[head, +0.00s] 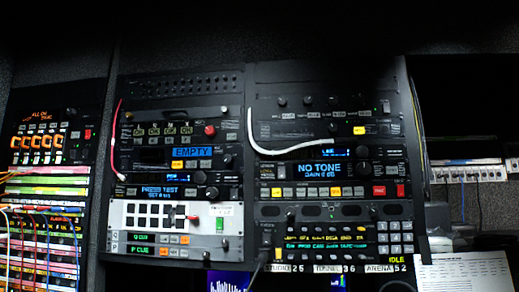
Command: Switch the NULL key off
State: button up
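Several small lit keys sit on the rack panels, but their labels are too small to read. I cannot tell which one is the NULL key. In the head view, the unit with the NO TONE display (320,169) has a row of yellow and white keys under it and a lit red key (378,190) at its right. A lit yellow key (359,130) is on the panel above. Another lit yellow key (178,164) is below the EMPTY display (192,151). My gripper is not in view.
A white cable (285,151) loops across the right rack, and a red cable (113,140) hangs by the left one. A white panel (165,217) has dark buttons. A numeric keypad (394,233) and a paper sheet (465,272) are at lower right.

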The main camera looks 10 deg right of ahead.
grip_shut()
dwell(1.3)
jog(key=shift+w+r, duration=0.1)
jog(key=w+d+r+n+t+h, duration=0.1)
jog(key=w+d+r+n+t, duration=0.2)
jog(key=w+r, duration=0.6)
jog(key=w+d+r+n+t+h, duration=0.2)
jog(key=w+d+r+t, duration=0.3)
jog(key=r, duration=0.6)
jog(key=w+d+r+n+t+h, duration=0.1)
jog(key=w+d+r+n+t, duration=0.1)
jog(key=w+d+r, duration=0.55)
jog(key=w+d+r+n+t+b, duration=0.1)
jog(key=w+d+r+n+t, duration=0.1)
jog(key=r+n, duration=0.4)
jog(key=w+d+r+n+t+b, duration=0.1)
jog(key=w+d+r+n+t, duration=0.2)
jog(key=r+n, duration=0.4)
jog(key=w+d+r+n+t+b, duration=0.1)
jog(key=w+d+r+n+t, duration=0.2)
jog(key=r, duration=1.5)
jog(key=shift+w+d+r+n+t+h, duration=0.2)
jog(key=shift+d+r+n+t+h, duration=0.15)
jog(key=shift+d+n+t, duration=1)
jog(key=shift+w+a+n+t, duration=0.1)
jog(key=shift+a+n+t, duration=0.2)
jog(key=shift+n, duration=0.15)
